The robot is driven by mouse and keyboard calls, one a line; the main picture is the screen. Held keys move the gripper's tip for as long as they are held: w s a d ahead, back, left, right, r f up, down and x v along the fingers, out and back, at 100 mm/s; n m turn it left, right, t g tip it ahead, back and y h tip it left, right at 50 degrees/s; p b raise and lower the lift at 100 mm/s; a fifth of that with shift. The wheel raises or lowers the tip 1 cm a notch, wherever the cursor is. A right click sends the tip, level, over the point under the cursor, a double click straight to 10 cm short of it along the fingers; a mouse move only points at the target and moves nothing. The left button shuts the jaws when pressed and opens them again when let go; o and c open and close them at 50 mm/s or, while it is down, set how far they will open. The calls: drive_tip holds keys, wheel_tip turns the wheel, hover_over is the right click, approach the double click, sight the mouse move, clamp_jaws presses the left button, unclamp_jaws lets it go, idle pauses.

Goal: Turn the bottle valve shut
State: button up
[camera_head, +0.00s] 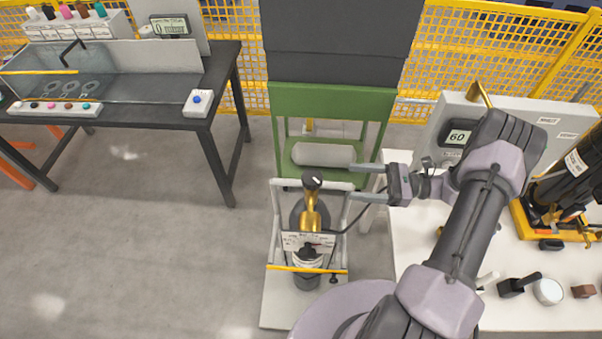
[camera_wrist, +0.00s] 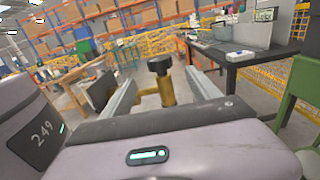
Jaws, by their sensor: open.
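The bottle valve (camera_head: 311,213) has a brass body with a black round knob (camera_head: 312,181) on top. It stands upright on a dark bottle in a small pallet frame. My gripper (camera_head: 356,181) is at the right of the knob, pointing left, with its two fingers open and nothing between them. In the wrist view the black knob (camera_wrist: 160,66) and the brass stem below it show beyond the palm, in the gap between the two open fingers. The knob is apart from both fingers in the head view.
The pallet frame (camera_head: 265,290) has a pale rail, a yellow bar and a label. A green compressor stand (camera_head: 330,100) is behind it. A white table (camera_head: 470,310) with small items is at the right. A black workbench (camera_head: 222,75) stands at the left. Floor between is clear.

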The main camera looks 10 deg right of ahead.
sight(312, 179)
drive_tip(key=x, duration=1.5)
drive_tip(key=shift+a, duration=0.2)
drive_tip(key=c, duration=1.4)
